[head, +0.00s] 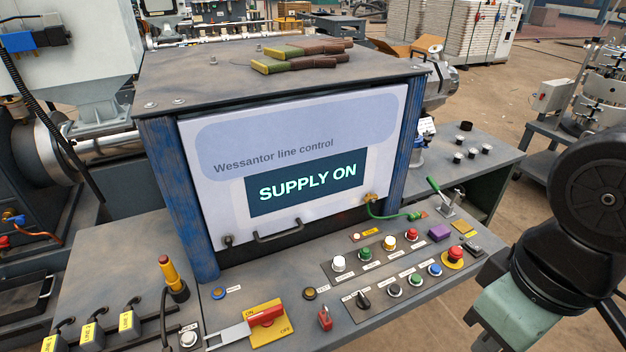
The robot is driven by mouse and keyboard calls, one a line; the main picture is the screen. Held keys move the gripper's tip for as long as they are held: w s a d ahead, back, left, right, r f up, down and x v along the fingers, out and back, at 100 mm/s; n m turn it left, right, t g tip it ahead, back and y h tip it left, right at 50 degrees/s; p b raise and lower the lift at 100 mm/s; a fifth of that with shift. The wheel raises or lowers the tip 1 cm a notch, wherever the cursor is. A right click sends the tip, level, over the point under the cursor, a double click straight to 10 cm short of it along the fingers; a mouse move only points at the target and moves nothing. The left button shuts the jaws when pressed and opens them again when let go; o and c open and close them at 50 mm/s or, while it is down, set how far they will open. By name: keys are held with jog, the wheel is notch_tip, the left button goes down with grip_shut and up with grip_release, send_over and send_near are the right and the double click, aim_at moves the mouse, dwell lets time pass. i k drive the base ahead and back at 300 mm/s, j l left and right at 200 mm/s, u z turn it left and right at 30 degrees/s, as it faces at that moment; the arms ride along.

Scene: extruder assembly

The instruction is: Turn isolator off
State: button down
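The isolator is a red handle (266,316) on a yellow plate (262,336) at the front of the control desk. The plate is marked ON at upper left and OFF at lower right. The handle lies across the plate, tilted slightly up to the right. A flat grey metal piece (228,334) sits against its left side. The screen (308,182) above reads "SUPPLY ON". A small red padlock (325,318) stands on the desk right of the plate, apart from it. My arm shows at the right edge, clear of the desk's isolator; my gripper's fingers are not in view.
Several coloured buttons and a black selector knob (363,299) lie right of the padlock. A red emergency stop (453,256) and a green-handled lever (434,187) stand farther right. A yellow-and-red upright handle (172,277) rises left of the isolator. Gloves (300,56) lie on the cabinet top.

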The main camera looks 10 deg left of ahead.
aim_at(265, 318)
jog(key=j+u, duration=0.1)
jog(key=u, duration=0.3)
jog(key=j+u, duration=0.15)
jog(key=u, duration=0.25)
jog(key=j+u, duration=0.1)
jog(key=u, duration=0.3)
